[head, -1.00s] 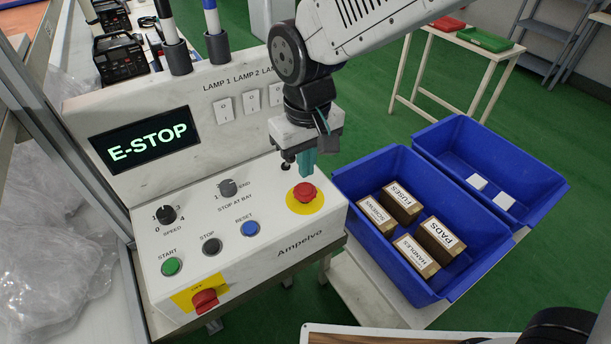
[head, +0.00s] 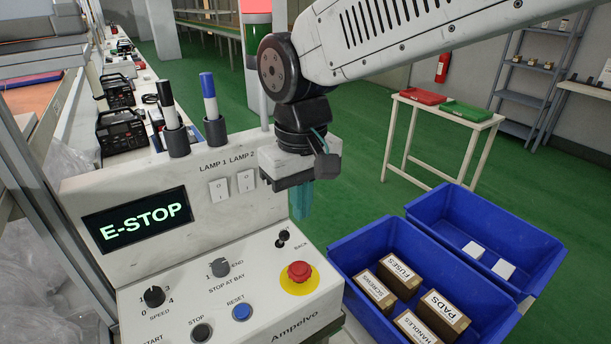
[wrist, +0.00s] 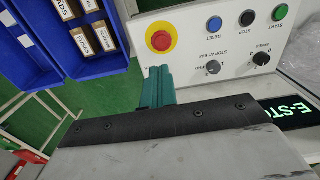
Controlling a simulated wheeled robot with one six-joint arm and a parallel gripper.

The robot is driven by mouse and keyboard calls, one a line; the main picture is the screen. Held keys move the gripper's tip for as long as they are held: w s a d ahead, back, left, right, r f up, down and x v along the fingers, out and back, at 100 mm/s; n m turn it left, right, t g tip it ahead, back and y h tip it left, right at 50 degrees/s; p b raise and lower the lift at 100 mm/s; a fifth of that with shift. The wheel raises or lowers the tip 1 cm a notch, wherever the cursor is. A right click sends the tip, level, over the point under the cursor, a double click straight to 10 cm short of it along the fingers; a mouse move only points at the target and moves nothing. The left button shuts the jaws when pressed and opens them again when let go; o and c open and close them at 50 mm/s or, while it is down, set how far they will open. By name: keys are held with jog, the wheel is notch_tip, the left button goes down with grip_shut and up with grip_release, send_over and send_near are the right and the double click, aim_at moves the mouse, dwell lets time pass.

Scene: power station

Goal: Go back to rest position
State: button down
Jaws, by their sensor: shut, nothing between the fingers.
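My gripper (head: 301,203) has teal fingers and hangs pointing down in front of the control panel's upright face, above and behind the red emergency stop button (head: 299,271). The fingers are shut and empty, apart from the button. In the wrist view the teal fingers (wrist: 156,88) show close together, with the red button (wrist: 161,40) beyond them. The control panel (head: 190,280) has a display (head: 138,222) reading E-STOP. My gripper hides part of the panel's right end, including the third lamp switch.
Two blue bins (head: 350,262) stand right of the panel; the nearer holds labelled boxes (head: 437,315), the other white blocks (head: 503,269). A small table (head: 470,118) with red and green trays stands farther back. Green floor between is clear.

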jog(key=s+d+m, duration=0.3)
jog(key=s+d, duration=0.4)
jog(key=d, duration=0.8)
jog(key=s+d+m+t, duration=0.1)
jog(key=s+d+m, duration=0.3)
jog(key=d, duration=1.1)
jog(key=s, duration=0.2)
jog(key=shift+s+r+m, duration=0.15)
jog(key=shift+s+m, duration=0.15)
jog(key=shift+s, duration=0.1)
